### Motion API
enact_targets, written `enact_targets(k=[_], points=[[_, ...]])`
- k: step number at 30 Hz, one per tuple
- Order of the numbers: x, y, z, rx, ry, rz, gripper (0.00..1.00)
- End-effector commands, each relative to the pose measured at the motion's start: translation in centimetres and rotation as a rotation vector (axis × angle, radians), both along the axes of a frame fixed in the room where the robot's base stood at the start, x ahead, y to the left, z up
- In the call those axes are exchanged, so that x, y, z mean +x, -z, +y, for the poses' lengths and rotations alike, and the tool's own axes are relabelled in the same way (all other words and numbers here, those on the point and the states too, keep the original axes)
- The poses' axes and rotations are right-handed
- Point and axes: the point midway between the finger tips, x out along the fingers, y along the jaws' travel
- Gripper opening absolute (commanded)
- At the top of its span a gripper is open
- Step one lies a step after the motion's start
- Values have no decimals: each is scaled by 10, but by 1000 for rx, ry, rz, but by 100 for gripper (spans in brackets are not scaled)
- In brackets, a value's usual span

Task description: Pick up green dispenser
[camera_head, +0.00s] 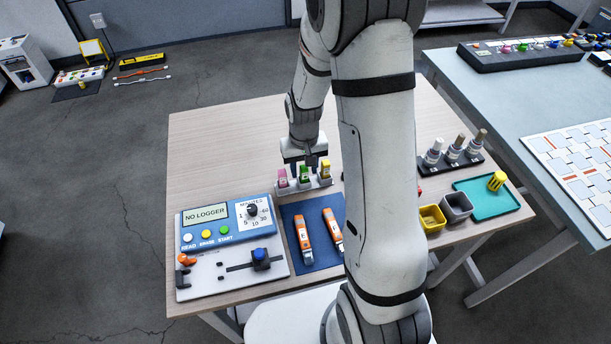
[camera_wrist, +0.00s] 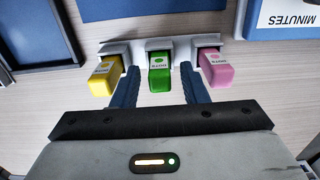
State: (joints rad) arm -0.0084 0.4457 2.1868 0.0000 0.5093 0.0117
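The green dispenser (camera_head: 304,174) stands in the middle slot of a small white holder (camera_head: 313,187), between a pink dispenser (camera_head: 282,178) and a yellow dispenser (camera_head: 325,168). In the wrist view the green dispenser (camera_wrist: 160,79) shows between my two dark fingers, with a gap on each side. My gripper (camera_wrist: 159,72) is open and empty, its fingers either side of the green one. The yellow dispenser (camera_wrist: 104,76) is just outside one finger and the pink dispenser (camera_wrist: 217,70) just outside the other.
A blue mat (camera_head: 317,252) with orange-and-white loggers lies in front of the holder. A control panel (camera_head: 197,281) stands at the left. At the right are a bottle rack (camera_head: 447,170), yellow and grey bins, and a teal tray (camera_head: 488,208). The table's back left is clear.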

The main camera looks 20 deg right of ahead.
Motion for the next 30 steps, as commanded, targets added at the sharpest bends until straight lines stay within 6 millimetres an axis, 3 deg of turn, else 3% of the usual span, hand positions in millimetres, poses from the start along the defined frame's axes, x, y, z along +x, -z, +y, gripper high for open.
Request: enact_targets(k=[14, 23, 30], points=[[0, 0, 0, 0, -1, 0, 0], [1, -3, 1, 0, -1, -1, 0], [2, -40, 1, 0, -2, -8, 0]])
